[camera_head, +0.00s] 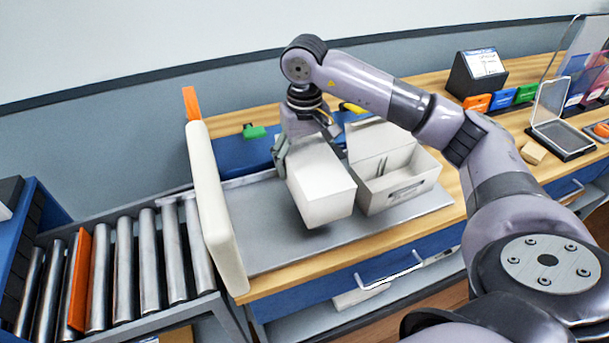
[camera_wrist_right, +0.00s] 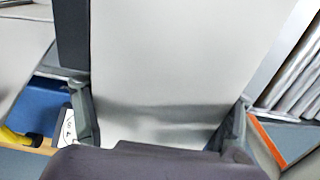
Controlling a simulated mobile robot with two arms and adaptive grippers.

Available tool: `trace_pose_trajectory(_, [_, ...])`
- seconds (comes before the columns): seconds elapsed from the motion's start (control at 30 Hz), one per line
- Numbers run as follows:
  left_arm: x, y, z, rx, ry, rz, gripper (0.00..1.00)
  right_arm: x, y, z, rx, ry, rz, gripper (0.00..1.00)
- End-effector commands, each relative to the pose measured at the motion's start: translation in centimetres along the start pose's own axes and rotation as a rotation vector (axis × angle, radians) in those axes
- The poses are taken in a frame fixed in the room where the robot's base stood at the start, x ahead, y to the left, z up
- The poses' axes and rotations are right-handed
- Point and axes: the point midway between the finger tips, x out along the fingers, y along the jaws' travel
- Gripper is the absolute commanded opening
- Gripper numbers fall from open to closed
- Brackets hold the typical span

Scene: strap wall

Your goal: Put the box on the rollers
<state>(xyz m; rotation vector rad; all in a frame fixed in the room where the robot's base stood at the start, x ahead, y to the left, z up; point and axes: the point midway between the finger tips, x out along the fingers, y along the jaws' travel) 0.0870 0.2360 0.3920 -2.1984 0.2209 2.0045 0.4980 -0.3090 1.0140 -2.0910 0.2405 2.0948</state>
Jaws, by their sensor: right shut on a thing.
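A closed white box (camera_head: 321,187) hangs tilted in my right gripper (camera_head: 306,140), just left of an open white box (camera_head: 395,178) over the grey mat. My right gripper is shut on the closed box from above. In the right wrist view the box (camera_wrist_right: 180,60) fills the middle, between the two fingers (camera_wrist_right: 160,125). I cannot tell whether its lower edge is clear of the mat. The metal rollers (camera_head: 122,268) lie at the left, beyond a cream upright panel. My left gripper is not in view.
The cream panel (camera_head: 216,215) stands between the mat (camera_head: 270,240) and the rollers. An orange divider (camera_head: 80,280) stands among the rollers. Roller space right of it is clear. A clear-lidded case (camera_head: 560,125) and a wooden block (camera_head: 533,153) sit at the right.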

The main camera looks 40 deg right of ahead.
Motion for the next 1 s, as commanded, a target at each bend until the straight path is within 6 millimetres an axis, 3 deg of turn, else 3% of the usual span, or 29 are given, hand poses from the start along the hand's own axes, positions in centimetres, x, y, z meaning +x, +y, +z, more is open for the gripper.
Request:
trace_pose_trajectory(0.27, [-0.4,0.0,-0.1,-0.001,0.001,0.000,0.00,2.2,0.0,0.0,0.001,-0.001,0.000,0.46])
trace_pose_trajectory(0.5, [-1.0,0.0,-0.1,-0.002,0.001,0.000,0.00,5.5,0.0,0.0,0.000,-0.001,-0.001,0.46])
trace_pose_trajectory(0.87, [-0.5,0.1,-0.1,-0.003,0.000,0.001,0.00,6.0,0.0,0.0,0.000,0.002,-0.001,0.46])
trace_pose_trajectory(0.9, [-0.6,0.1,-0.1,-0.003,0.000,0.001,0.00,5.9,0.0,0.0,0.000,0.002,-0.001,0.78])
trace_pose_trajectory(1.0, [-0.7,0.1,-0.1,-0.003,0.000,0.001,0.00,5.9,0.0,0.0,0.000,0.001,-0.001,0.85])
